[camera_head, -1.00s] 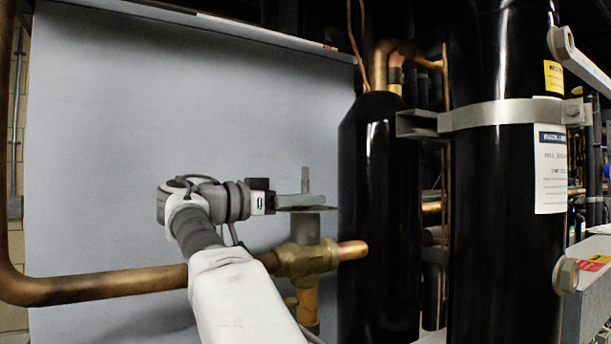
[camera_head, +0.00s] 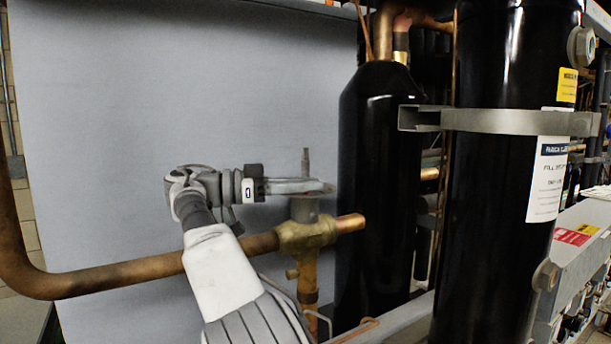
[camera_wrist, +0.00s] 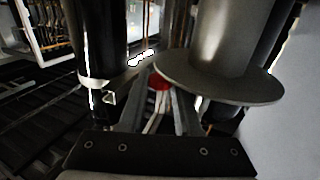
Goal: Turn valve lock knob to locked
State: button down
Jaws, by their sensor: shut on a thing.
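The valve has a brass body (camera_head: 308,236) on a copper pipe, a grey neck with a flat flange, and a thin upright stem (camera_head: 306,162) above it. My gripper (camera_head: 322,186) reaches in from the left at flange height, its fingers level and close to the stem. In the wrist view my gripper (camera_wrist: 158,90) has its fingers converging beside the wide grey flange (camera_wrist: 225,88). A small red part, apparently the valve lock knob (camera_wrist: 159,82), shows at the fingertips, and the jaws are shut on it. The fingers hide most of it, so its turn position cannot be read.
A black cylinder (camera_head: 378,210) stands close right of the valve, and a larger black cylinder (camera_head: 500,220) with a metal clamp band stands beyond it. A grey panel (camera_head: 130,90) is behind my arm. A copper pipe (camera_head: 100,280) runs low at left.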

jog(key=shift+f, duration=0.1)
dwell(0.3)
jog(key=c, duration=0.6)
grip_release()
